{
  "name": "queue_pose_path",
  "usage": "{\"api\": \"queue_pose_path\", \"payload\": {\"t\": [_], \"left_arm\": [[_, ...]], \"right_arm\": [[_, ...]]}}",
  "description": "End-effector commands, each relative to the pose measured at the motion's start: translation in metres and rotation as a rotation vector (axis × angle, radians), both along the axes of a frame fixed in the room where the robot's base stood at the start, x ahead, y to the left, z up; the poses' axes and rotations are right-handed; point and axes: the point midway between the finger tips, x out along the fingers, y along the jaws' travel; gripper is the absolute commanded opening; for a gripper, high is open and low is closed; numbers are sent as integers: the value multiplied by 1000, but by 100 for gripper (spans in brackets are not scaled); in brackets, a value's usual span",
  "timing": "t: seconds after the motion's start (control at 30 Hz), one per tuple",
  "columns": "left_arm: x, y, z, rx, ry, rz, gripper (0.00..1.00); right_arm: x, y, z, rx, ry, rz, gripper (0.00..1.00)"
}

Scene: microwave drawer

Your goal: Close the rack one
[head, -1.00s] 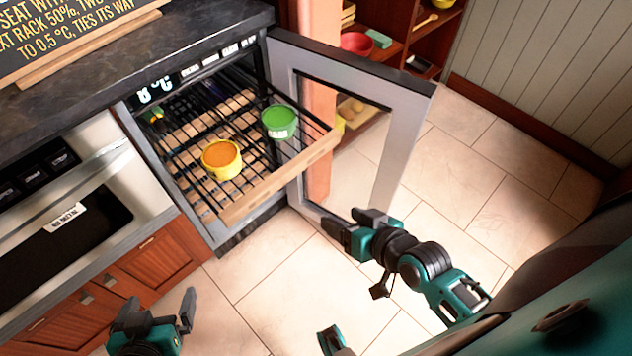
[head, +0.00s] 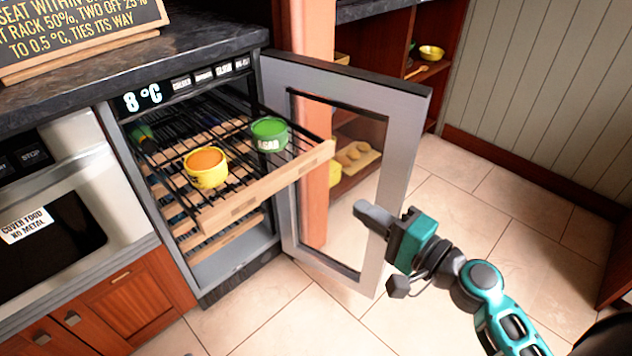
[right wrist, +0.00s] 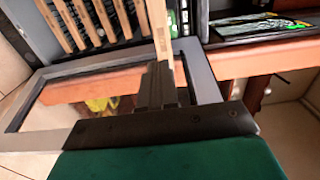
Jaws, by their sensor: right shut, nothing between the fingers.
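The wine-cooler rack (head: 262,188), a black wire shelf with a wooden front, is pulled out of the open cooler (head: 185,85) at the top. A yellow tub with orange contents (head: 206,168) and a green tub (head: 269,134) stand on it. My right gripper (head: 366,214) is shut and empty, in front of the open door and to the right of the rack's front, apart from it in the head view. In the right wrist view the shut fingers (right wrist: 157,82) point toward the wooden rack front (right wrist: 160,30); contact cannot be told. My left gripper is out of view.
The cooler's glass door (head: 405,160) stands open to the right of the rack. Lower racks (head: 215,240) sit inside the cooler. A microwave (head: 70,200) is at the left, below a dark counter (head: 120,60). The tiled floor in front is clear.

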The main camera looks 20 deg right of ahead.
Motion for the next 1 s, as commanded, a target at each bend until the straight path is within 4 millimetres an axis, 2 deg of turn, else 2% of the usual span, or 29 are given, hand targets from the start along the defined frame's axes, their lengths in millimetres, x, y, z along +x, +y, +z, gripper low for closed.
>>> {"api": "queue_pose_path", "payload": {"t": [0.2, 0.4, 0.6, 0.8, 1.0], "left_arm": [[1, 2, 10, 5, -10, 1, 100], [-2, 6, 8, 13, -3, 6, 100], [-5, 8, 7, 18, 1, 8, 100], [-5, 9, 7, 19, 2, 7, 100], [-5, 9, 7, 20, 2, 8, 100]], "right_arm": [[40, 14, 4, -2, -3, 1, 0], [77, 28, 3, 0, -2, 0, 0], [104, 38, 2, -2, 0, 0, 0], [117, 43, 1, -2, 0, 0, 0], [119, 44, 0, -3, 1, 0, 0]]}}
